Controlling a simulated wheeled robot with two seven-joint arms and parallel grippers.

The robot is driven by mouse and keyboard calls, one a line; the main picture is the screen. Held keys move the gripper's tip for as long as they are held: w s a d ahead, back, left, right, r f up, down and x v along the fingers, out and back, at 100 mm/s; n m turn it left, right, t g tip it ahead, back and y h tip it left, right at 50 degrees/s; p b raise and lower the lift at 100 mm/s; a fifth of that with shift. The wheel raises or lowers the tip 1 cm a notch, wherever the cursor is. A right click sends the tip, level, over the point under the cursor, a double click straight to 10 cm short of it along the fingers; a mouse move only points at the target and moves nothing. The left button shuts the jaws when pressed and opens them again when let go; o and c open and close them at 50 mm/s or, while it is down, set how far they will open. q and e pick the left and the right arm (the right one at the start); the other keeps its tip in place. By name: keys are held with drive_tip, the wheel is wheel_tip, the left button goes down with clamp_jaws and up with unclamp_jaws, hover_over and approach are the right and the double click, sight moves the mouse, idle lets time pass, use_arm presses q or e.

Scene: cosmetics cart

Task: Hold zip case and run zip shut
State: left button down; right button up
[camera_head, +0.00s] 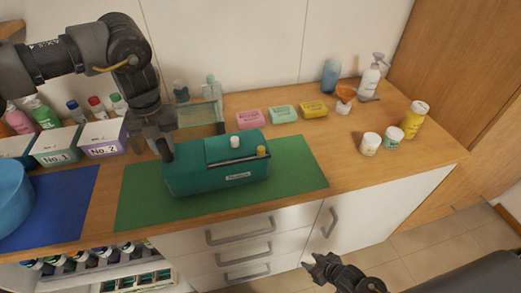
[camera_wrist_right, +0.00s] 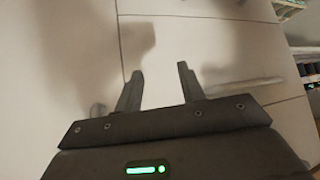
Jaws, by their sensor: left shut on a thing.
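The teal zip case (camera_head: 215,178) lies on the green mat (camera_head: 300,180) in the head view. A white cap-like item (camera_head: 235,142) and a yellow-topped item (camera_head: 261,151) show at its top opening, toward the right. My left gripper (camera_head: 167,155) comes down from above and is shut on the left end of the case. The zip pull cannot be made out. My right gripper (camera_head: 318,268) is in front of the cabinet, below the counter edge and apart from the case. In the right wrist view its two fingers (camera_wrist_right: 160,90) are apart with nothing between them.
Soap boxes in pink (camera_head: 249,119), green (camera_head: 283,114) and yellow (camera_head: 314,108) stand behind the mat. Jars and bottles stand at the right. Bins No.1 (camera_head: 57,158) and No.2 (camera_head: 103,150) and a blue bowl (camera_head: 12,195) are at the left. Drawer handles (camera_head: 240,232) stick out below the counter.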

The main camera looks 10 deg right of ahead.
sight(264, 153)
drive_tip(key=w+a+r+n+t+y, duration=0.1)
drive_tip(key=a+r+n+y, duration=0.15)
drive_tip(key=r, duration=0.85)
drive_tip(key=w+a+r+n+t+y, duration=0.15)
drive_tip(key=a+r, duration=0.25)
drive_tip(key=r, duration=0.7)
drive_tip(key=w+a+r+n+t+y, duration=0.1)
drive_tip(key=a+r+n+y, duration=0.15)
drive_tip(key=r, duration=0.85)
drive_tip(key=w+d+r+m+t, duration=0.1)
drive_tip(key=w+r+m+t, duration=0.4)
drive_tip(key=r, duration=0.6)
drive_tip(key=shift+n+g, duration=0.45)
drive_tip(key=shift+g, duration=0.3)
drive_tip(key=x, duration=1.2)
drive_tip(key=shift+w+f, duration=0.3)
drive_tip(key=shift+w, duration=0.1)
clamp_jaws()
